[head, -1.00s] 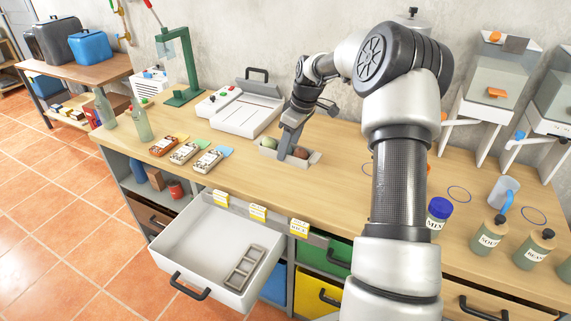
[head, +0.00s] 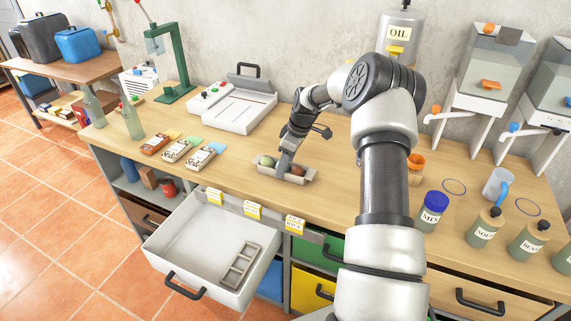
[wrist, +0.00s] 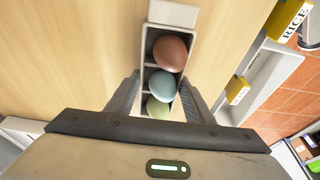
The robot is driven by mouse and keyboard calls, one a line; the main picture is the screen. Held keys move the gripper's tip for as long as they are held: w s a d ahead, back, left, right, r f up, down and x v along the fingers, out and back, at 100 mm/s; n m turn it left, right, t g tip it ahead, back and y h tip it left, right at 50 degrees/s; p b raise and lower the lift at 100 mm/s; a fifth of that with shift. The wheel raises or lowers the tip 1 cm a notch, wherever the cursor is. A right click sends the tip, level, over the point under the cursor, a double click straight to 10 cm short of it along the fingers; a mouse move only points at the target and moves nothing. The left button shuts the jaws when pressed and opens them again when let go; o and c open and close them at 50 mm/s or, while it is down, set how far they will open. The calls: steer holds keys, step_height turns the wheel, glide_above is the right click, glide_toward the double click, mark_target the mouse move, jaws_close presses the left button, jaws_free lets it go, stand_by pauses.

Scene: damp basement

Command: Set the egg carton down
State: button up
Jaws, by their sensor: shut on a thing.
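The egg carton (head: 306,179) is a narrow grey tray. The wrist view shows the carton (wrist: 146,50) with a brown egg (wrist: 170,53), a blue egg (wrist: 161,84) and a green egg (wrist: 157,107) in a row. My gripper (head: 284,165) is shut across the carton's middle, one finger on each long side. In the wrist view, my gripper (wrist: 160,95) has its fingers beside the blue and green eggs. The carton is level, at or just above the wooden counter (head: 230,150); I cannot tell if it touches.
An open white drawer (head: 185,235) juts out below the counter, holding a grey divided piece (head: 238,264). Several small labelled packs (head: 178,151) lie left of the carton. A white machine (head: 235,112) stands behind. Counter near the carton is clear.

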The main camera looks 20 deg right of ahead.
steer(key=shift+f, duration=0.15)
steer(key=o, duration=1)
steer(key=v, duration=1.2)
steer(key=shift+r, duration=0.2)
